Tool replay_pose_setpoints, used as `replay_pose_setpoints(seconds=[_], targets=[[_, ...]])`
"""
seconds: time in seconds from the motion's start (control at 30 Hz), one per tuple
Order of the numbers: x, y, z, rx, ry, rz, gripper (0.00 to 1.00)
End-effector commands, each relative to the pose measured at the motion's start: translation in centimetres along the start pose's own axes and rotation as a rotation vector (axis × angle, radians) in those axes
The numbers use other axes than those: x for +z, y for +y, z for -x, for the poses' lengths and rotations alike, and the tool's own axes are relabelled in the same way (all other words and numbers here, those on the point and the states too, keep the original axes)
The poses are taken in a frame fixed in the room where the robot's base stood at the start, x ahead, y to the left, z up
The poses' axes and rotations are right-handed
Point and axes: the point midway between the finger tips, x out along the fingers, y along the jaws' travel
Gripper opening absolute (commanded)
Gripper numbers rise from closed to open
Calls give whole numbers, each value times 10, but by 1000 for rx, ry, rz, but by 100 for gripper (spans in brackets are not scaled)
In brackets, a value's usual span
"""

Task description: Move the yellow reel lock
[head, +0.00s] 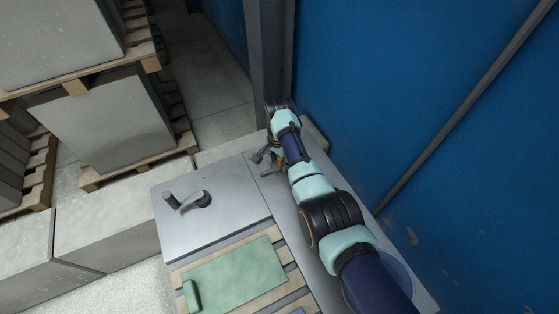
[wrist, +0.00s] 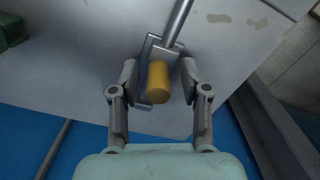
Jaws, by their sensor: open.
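The yellow reel lock (wrist: 158,83) is a short yellow cylinder on a grey metal bracket with a rod, seen in the wrist view. My gripper (wrist: 160,82) is open, with one finger on each side of the yellow cylinder. I cannot tell whether either finger touches it. In the head view my gripper (head: 267,158) is at the far end of the grey table, partly hidden by my arm.
A grey metal plate with a crank handle (head: 187,200) lies left of my arm. A green panel (head: 235,278) lies on wooden slats at the front. A blue wall (head: 440,120) and a grey post (head: 268,60) stand close on the right and behind. Pallets with grey slabs (head: 100,115) stand at left.

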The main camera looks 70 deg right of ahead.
Motion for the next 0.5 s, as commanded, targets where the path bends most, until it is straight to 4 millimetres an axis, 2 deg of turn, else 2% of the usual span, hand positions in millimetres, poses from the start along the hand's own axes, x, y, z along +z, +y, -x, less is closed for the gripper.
replay_pose_setpoints(seconds=[0.17,0.27,0.5], targets=[[0,0,7,0,1,0,46],[-1,-1,26,-4,3,0,46],[-1,-1,86,-3,2,0,46]])
